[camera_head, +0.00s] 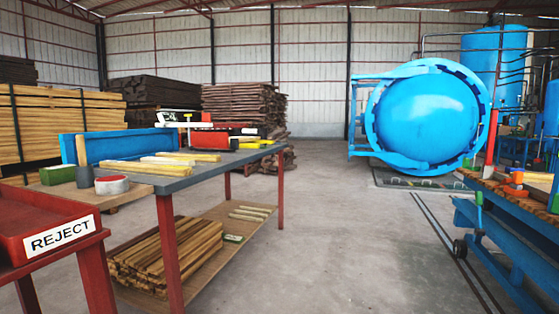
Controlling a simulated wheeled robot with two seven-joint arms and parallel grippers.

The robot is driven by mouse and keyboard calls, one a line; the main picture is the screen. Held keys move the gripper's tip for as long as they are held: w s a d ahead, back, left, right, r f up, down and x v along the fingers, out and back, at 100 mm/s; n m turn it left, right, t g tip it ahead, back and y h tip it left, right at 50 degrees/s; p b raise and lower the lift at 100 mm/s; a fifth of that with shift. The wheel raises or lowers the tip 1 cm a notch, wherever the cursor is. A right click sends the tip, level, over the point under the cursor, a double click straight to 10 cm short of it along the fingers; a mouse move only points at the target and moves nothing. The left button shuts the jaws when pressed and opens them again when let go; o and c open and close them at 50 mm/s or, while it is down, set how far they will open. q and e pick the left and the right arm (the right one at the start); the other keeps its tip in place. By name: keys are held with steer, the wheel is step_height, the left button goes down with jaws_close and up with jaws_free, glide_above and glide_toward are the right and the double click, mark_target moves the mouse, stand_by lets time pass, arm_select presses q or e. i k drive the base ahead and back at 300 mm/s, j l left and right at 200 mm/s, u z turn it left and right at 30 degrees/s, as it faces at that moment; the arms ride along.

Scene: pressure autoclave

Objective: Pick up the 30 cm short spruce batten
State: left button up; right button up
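Several light wooden battens lie on the grey top of the workbench (190,181). A longer yellowish batten (145,168) lies nearest the front, a paler short piece (166,160) lies just behind it, and another yellowish batten (196,156) lies further right. I cannot tell for sure which one is the 30 cm short spruce batten. Several pale short pieces (250,213) also lie on the lower shelf (226,236), beside a stack of longer battens (170,255). Neither of my grippers shows in this view.
A red reject tray (40,222) stands at front left. A blue trolley (510,225) stands at right, before the blue autoclave (428,115). The floor between is clear.

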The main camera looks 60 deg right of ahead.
mark_target(149, 160)
steer(key=z, duration=1)
